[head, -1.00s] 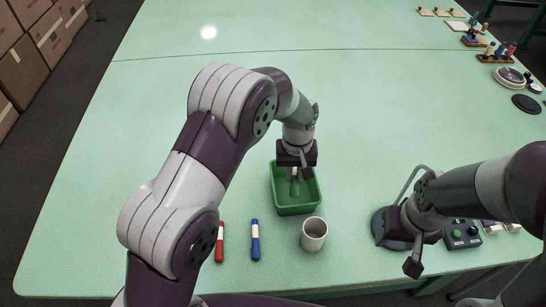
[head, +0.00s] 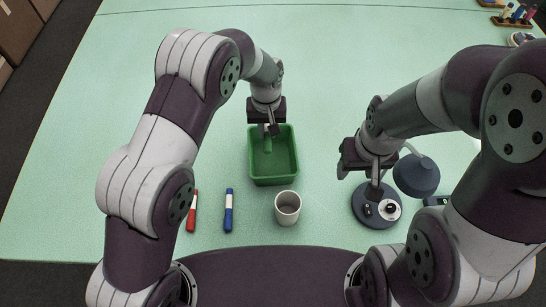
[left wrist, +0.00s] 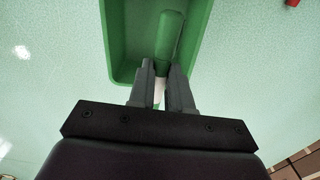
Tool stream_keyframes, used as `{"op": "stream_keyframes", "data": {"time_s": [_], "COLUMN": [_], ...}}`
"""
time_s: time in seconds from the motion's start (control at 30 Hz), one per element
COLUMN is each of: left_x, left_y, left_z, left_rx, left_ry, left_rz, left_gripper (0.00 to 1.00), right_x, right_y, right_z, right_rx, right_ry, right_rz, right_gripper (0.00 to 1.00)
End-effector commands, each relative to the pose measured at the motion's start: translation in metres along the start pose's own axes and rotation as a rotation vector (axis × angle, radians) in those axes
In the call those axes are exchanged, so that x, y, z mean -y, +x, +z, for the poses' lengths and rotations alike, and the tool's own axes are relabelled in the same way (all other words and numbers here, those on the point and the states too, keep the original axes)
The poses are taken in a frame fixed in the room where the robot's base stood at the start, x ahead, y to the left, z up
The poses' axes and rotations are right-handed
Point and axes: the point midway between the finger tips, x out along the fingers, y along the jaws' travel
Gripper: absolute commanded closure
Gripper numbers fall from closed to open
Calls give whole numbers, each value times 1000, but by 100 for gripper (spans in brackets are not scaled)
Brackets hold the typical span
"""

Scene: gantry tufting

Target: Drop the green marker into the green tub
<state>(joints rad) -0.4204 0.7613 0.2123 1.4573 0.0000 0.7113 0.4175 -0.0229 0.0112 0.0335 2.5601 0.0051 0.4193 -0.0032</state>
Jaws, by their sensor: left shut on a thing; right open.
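The green marker (head: 267,144) is held by my left gripper (head: 268,131) above the back part of the green tub (head: 296,160). In the left wrist view, the marker (left wrist: 169,38) points into the tub (left wrist: 122,40) from between the shut fingers (left wrist: 162,85), and a pale part of it shows between them. I cannot tell whether its tip touches the tub floor. The tub otherwise looks empty. My right gripper (head: 374,178) is open and appears empty, to the right of the tub near a desk lamp.
A grey-white cup (head: 287,208) stands just in front of the tub. A blue marker (head: 228,211) and a red marker (head: 191,212) lie to its left. The desk lamp (head: 416,176) is at right. The table behind and left of the tub is clear.

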Motion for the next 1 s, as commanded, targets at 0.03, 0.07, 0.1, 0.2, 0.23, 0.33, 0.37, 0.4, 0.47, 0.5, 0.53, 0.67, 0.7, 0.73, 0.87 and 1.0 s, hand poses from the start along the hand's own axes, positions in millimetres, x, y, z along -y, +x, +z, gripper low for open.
{"op": "stream_keyframes", "data": {"time_s": [0.03, 0.07, 0.1, 0.2, 0.23, 0.33, 0.37, 0.4, 0.47, 0.5, 0.53, 0.67, 0.7, 0.73, 0.87, 1.0], "left_x": [0, 0, 0, 0, 0, 0, 0, 0, 0, 0, 0, -1, -1, -1, -1, -1], "left_y": [-1, -2, -2, -2, -2, -2, -2, -2, -2, -2, -3, -18, -27, -34, -71, -112], "left_z": [0, 0, 0, 0, 0, 0, 0, 0, 0, 0, 0, -2, -1, -2, -2, -1], "left_rx": [-1, -1, -1, 0, 0, 0, 0, 0, 0, 0, -1, -5, -6, -6, -5, -1], "left_ry": [0, 0, 0, 0, 0, 0, 0, 0, 0, 0, 0, 0, 0, 0, 0, 0], "left_rz": [0, 0, 0, 0, 0, 0, 0, 0, 0, 0, 0, 2, 2, 3, 2, 0], "left_gripper": [100, 100, 100, 65, 55, 52, 52, 52, 52, 52, 52, 52, 52, 52, 52, 52], "right_x": [0, 0, 0, 0, 0, 0, 0, 0, 0, 0, 0, 0, 0, 0, 0, 0], "right_y": [-1, -1, -2, -2, -2, -2, -2, -2, -2, -2, -1, 4, 6, 8, 15, -5], "right_z": [0, 0, 0, 0, 0, 0, 0, 0, 0, 0, 0, 0, 1, 1, 2, -1], "right_rx": [-1, -1, -1, -1, -1, -1, -1, -1, -1, -1, -1, -1, -1, -1, -1, -1], "right_ry": [0, 0, 0, 0, 0, 0, 0, 0, 0, 0, 0, 0, 0, 0, 0, 0], "right_rz": [0, 0, 0, 0, 0, 0, 0, 0, 0, 0, 0, 0, 0, 0, 0, 0], "right_gripper": [46, 46, 46, 46, 46, 46, 46, 46, 46, 46, 46, 46, 46, 46, 46, 46]}}
